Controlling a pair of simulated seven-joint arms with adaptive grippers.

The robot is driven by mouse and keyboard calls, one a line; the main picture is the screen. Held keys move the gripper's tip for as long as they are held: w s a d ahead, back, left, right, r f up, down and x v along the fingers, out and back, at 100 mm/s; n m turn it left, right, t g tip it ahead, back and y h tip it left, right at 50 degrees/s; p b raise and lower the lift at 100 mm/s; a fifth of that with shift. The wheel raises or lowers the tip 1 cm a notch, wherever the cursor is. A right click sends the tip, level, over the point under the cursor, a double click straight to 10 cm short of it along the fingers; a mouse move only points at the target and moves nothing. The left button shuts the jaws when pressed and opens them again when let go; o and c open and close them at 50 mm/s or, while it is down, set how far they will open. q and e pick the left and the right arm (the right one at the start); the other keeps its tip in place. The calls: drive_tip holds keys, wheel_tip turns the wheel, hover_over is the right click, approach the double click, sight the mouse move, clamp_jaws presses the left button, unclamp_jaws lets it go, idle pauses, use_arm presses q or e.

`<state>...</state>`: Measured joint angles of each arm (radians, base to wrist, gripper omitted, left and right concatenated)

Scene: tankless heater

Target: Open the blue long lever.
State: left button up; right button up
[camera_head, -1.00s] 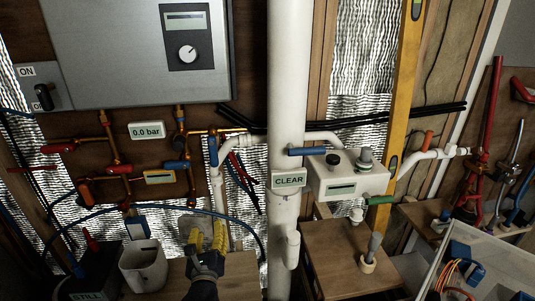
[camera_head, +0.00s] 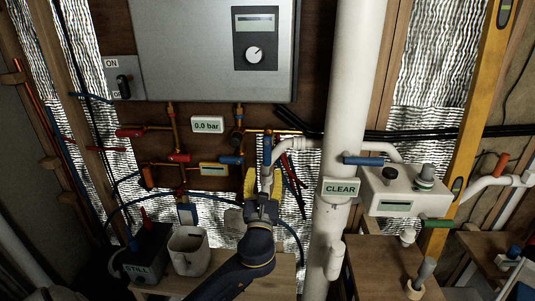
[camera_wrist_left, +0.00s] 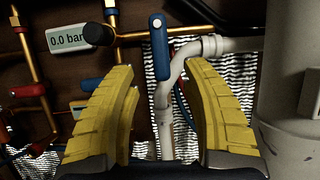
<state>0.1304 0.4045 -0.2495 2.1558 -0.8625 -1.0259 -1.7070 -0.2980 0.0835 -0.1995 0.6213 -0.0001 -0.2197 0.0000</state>
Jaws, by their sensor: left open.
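A long blue lever (camera_head: 267,150) hangs upright on the white pipe just right of the brass pipework. In the left wrist view the lever (camera_wrist_left: 159,60) has a round pivot near its top and a rounded lower end. My left gripper (camera_head: 262,180) has yellow fingers, is open and empty, and sits just below the lever in the head view. In the left wrist view its fingertips (camera_wrist_left: 159,70) stand apart on either side of the lever's line. I see no contact with the lever; the depth gap is hard to judge. My right gripper is not in view.
A shorter blue handle (camera_head: 230,160) lies close to the left of the fingers. A dark round knob (camera_wrist_left: 99,34) is near the left fingertip. The white pipe (camera_head: 345,120) stands to the right. A white bin (camera_head: 188,252) and a STILL box (camera_head: 140,252) are below.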

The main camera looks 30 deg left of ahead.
sight(267, 156)
use_arm(q)
drive_tip(key=x, duration=0.9)
drive_tip(key=shift+f, duration=0.1)
drive_tip(key=shift+o, duration=0.3)
clamp_jaws()
